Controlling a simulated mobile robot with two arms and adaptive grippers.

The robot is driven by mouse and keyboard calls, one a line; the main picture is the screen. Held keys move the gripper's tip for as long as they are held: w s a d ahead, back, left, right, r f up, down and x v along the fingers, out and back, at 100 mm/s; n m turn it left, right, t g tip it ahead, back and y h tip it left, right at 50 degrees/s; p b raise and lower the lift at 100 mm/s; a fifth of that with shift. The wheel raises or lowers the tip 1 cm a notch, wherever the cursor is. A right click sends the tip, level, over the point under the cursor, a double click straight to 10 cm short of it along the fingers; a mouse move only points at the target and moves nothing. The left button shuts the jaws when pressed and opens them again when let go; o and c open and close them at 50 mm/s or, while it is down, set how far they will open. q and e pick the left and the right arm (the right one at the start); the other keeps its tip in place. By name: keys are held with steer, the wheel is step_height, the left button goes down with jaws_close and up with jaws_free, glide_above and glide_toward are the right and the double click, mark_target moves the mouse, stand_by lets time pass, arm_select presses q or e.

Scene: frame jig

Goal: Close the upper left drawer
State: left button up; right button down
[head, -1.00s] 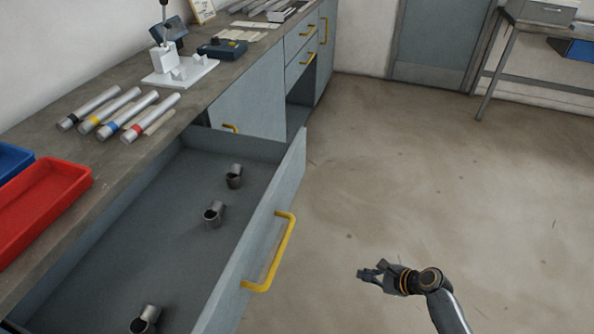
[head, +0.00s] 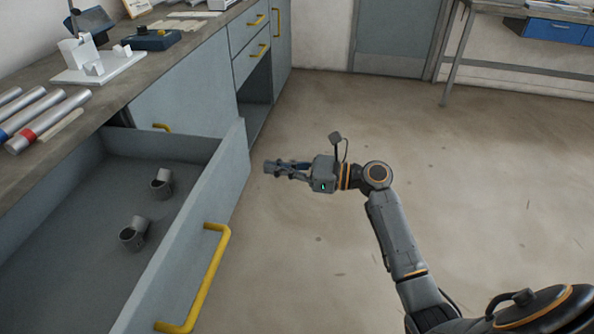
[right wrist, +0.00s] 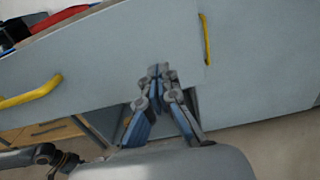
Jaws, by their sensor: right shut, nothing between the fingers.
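The open drawer (head: 215,195) is pulled far out from the grey bench, with a yellow handle (head: 207,280) on its front panel. Metal pipe fittings (head: 133,235) lie inside it. My right gripper (head: 268,167) is shut and empty, just to the right of the far end of the drawer front, and appears apart from it. In the right wrist view the shut fingers (right wrist: 157,72) point at a grey panel, with one yellow handle (right wrist: 30,92) to the left and another to the upper right. Contact there cannot be told. My left gripper is not in view.
The bench top (head: 120,85) carries metal tubes (head: 45,115), a white fixture (head: 95,65) and a blue device (head: 152,38). Shut drawers (head: 250,65) with yellow handles are farther along the bench. The floor (head: 320,260) to the right is clear. A table stands at the back right.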

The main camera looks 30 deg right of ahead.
mark_target(240, 163)
steer(key=x, duration=0.4)
steer(key=shift+w+a, duration=0.1)
steer(key=shift+a, duration=0.1)
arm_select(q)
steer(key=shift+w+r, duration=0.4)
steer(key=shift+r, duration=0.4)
arm_select(e)
steer(key=shift+w+a, duration=0.35)
steer(key=shift+a, duration=0.1)
